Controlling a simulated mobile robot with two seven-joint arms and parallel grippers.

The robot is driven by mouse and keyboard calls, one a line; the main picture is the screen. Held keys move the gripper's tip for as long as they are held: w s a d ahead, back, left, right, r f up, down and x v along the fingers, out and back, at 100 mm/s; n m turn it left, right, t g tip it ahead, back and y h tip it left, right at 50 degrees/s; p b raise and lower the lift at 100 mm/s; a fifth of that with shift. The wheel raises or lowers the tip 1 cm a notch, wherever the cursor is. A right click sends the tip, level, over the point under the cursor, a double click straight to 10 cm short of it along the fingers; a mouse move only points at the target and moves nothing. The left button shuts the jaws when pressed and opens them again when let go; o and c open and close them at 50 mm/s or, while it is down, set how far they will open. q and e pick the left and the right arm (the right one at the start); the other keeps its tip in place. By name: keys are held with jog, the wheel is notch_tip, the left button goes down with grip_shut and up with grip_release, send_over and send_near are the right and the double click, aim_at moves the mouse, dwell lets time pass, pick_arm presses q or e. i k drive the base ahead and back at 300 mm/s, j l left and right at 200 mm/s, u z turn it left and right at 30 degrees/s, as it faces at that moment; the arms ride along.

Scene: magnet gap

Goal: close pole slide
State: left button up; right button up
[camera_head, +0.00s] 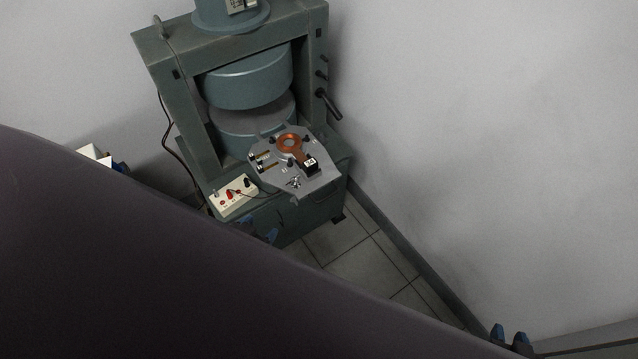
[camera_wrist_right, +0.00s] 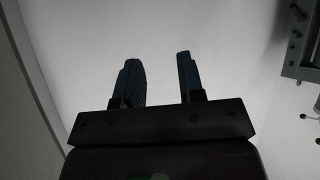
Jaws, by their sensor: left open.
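The pole slide (camera_head: 318,183), a grey plate carrying a copper ring (camera_head: 289,144) and small fittings, sticks out from the gap of a green magnet (camera_head: 247,82) in the head view. A silvery star-shaped knob (camera_head: 294,183) sits near its front edge. My left gripper (camera_head: 259,230) shows only as blue fingertips below the slide, in front of the magnet's base and apart from the slide. It is open. My right gripper (camera_head: 510,339) is at the lower right, far from the magnet. In the right wrist view (camera_wrist_right: 163,80) its fingers are apart with nothing between them.
A white control box (camera_head: 234,195) with red and black knobs sits left of the slide, with a cable. A lever (camera_head: 329,105) projects from the frame's right side. Grey walls stand behind and right. A large dark shape hides the lower left. Tiled floor (camera_head: 365,262) is clear.

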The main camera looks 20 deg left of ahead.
aim_at(302, 185)
jog(key=i+j+u, duration=0.1)
jog(key=j+u, duration=0.15)
jog(key=u, duration=0.15)
jog(key=i+j+u, duration=0.15)
jog(key=u, duration=0.25)
jog(key=j, duration=0.1)
